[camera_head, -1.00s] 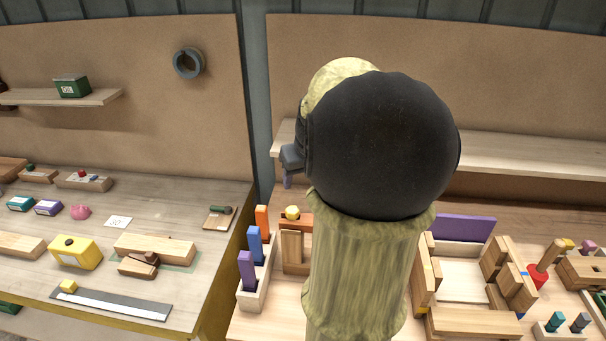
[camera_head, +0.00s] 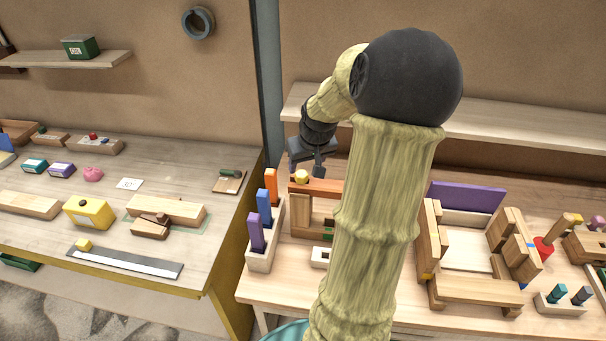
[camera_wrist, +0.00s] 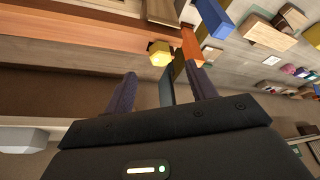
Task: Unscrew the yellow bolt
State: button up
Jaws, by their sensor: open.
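The yellow bolt (camera_head: 301,177) shows as a small yellow head on top of a wooden frame with a reddish-brown top bar (camera_head: 322,186), at the left end of the right bench. In the wrist view the yellow bolt (camera_wrist: 160,53) lies beyond the fingertips, roughly between their lines. My gripper (camera_head: 308,168) is just above and behind the bolt in the head view, with its dark fingers pointing down. In the wrist view my gripper (camera_wrist: 160,88) has its two fingers spread apart with nothing between them. The bolt's shaft is hidden.
A pale rack with orange (camera_head: 271,187), blue (camera_head: 264,206) and purple (camera_head: 256,232) blocks stands close left of the frame. A wooden shelf (camera_head: 480,128) runs behind my arm. A wooden box assembly (camera_head: 468,289) stands to the right. My arm hides the bench's middle.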

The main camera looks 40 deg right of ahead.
aim_at(303, 175)
jog(key=x, duration=0.6)
jog(key=shift+w+f, duration=0.15)
jog(key=shift+f, duration=0.2)
jog(key=c, duration=1.2)
jog(key=shift+r+n+p, duration=0.35)
jog(key=shift+n+p, duration=0.15)
jog(key=shift+p, duration=0.7)
jog(key=n+p, duration=0.1)
jog(key=p, duration=0.2)
jog(key=n+y+p, duration=0.1)
jog(key=n+p, duration=0.1)
jog(key=p, duration=0.1)
jog(key=shift+d+r+y, duration=0.1)
jog(key=shift+d+y, duration=0.15)
jog(key=shift+y, duration=0.05)
jog(key=n+p, duration=0.1)
jog(key=p, duration=0.2)
jog(key=n+y+p, duration=0.1)
jog(key=n+p, duration=0.1)
jog(key=p, duration=0.1)
jog(key=shift+d+n, duration=0.2)
jog(key=shift+n, duration=0.1)
jog(key=shift+n+y, duration=0.3)
